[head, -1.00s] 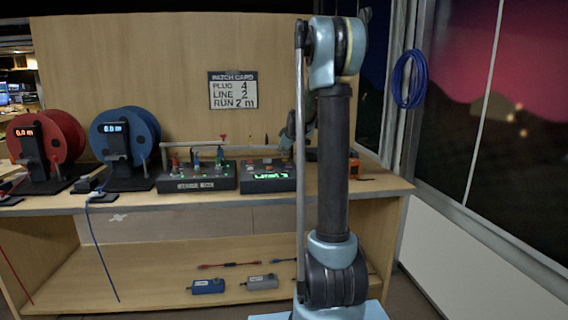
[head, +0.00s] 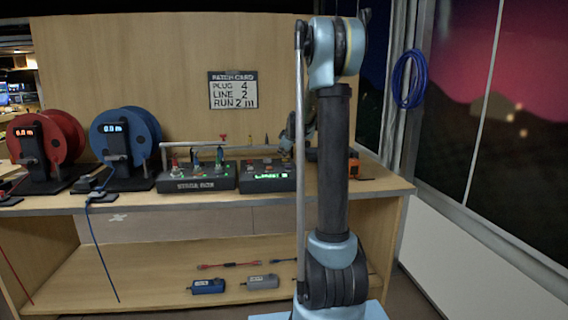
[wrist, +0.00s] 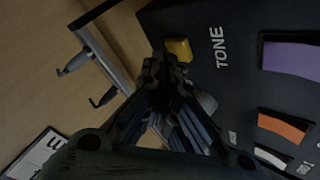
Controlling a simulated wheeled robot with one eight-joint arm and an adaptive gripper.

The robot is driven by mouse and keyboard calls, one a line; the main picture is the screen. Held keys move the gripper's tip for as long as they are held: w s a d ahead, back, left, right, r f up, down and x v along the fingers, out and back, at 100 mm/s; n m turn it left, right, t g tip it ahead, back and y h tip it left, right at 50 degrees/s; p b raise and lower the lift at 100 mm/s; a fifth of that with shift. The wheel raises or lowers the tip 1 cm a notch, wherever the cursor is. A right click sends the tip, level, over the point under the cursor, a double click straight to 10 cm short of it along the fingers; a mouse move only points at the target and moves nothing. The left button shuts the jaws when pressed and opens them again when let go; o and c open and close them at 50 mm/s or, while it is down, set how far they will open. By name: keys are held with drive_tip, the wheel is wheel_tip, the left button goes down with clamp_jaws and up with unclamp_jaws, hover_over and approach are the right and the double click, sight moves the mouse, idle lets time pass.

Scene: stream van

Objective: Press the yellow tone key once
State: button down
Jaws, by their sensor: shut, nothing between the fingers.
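The yellow tone key (wrist: 179,50) shows in the wrist view on a black box, beside the printed word TONE. My gripper (wrist: 164,66) is shut and empty, with its fingertips right beside the key in the picture. I cannot tell whether they touch it. In the head view my gripper (head: 287,143) is small, partly behind my arm, and low over the right-hand black box (head: 258,184), which has a lit green display. The yellow key cannot be made out in the head view.
Purple (wrist: 290,57) and orange (wrist: 283,127) keys sit on the same box. A second black box (head: 196,185) stands to its left. A rail with hooks (wrist: 102,58) is near my gripper. Blue (head: 125,135) and red (head: 45,140) reels stand further left.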

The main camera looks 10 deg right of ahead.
drive_tip(key=shift+f, duration=0.45)
idle(0.5)
drive_tip(key=shift+r, duration=0.9)
drive_tip(key=shift+r, duration=2.5)
